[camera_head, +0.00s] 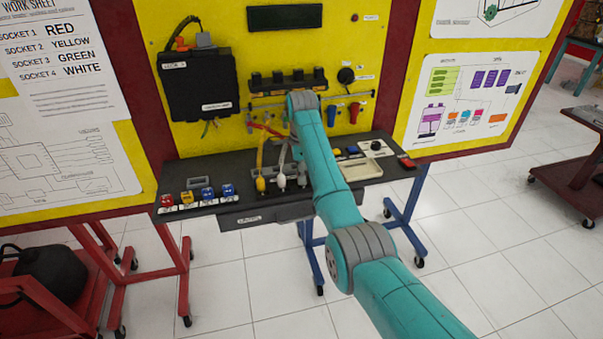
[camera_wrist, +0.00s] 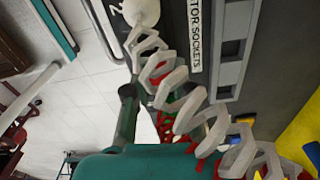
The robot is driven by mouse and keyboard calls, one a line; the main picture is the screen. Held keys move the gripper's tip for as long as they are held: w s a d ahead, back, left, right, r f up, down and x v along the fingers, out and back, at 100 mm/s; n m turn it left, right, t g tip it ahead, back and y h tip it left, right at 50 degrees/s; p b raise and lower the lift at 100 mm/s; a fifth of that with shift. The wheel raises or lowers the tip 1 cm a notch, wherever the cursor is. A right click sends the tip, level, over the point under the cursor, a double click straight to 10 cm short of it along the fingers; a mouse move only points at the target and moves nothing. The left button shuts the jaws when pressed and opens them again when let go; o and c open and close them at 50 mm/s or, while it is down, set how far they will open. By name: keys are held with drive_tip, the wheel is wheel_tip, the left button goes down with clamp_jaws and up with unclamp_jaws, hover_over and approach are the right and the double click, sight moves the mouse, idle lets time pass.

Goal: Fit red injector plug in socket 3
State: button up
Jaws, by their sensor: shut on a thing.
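My gripper (camera_wrist: 130,95) shows partly in the wrist view, shut, with red bits (camera_wrist: 163,87) by its fingers. These look like the red injector plug or its cord; most is hidden by a white coiled cord (camera_wrist: 188,110). In the head view my arm hides the gripper. A red cord (camera_head: 262,128) runs from the panel behind my arm. The yellow plug (camera_head: 260,183) and a white plug (camera_head: 281,182) stand on the shelf (camera_head: 235,200). The wrist view shows a white plug end (camera_wrist: 145,12) beside a "2" and the "...TOR SOCKETS" label (camera_wrist: 195,35). I cannot make out socket 3.
Small red, yellow and blue blocks (camera_head: 198,194) line the shelf's left front. A black box (camera_head: 200,85) and a dark rail (camera_head: 288,82) are on the yellow panel. The work sheet (camera_head: 55,60) lists socket 1 red, socket 3 green. White coils crowd the wrist view.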

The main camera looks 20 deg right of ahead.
drive_tip(key=o, duration=0.7)
drive_tip(key=shift+r, duration=0.1)
drive_tip(key=shift+r, duration=2.6)
drive_tip(key=o, duration=0.5)
drive_tip(key=shift+o, duration=0.2)
drive_tip(key=shift+f, duration=0.1)
